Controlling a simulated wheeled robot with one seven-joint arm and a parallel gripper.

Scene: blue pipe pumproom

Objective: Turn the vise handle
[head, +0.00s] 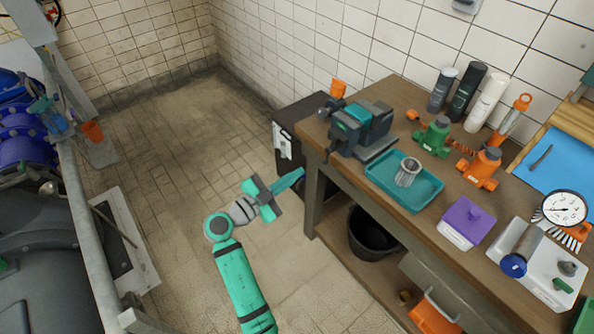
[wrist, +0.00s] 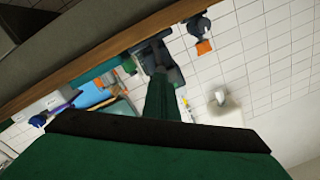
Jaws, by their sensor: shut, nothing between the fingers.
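The vise (head: 362,128), dark grey with teal-green parts, stands on the near left corner of the wooden workbench (head: 400,195). A dark rounded part (head: 326,110) sits at its left end. I cannot make out the handle bar clearly. My gripper (head: 299,175) is shut and empty, out over the floor left of the bench and apart from the vise. The wrist view is steeply turned. In it, the green fingers (wrist: 162,88) point toward the vise (wrist: 152,50) and hide part of it. The dark rounded part (wrist: 198,26) also shows there.
A teal tray (head: 405,195) with a metal cup (head: 407,172) lies beside the vise. Green (head: 434,136) and orange (head: 480,168) valves, bottles (head: 466,92) and a purple box (head: 467,221) fill the bench. A black bucket (head: 372,235) stands below.

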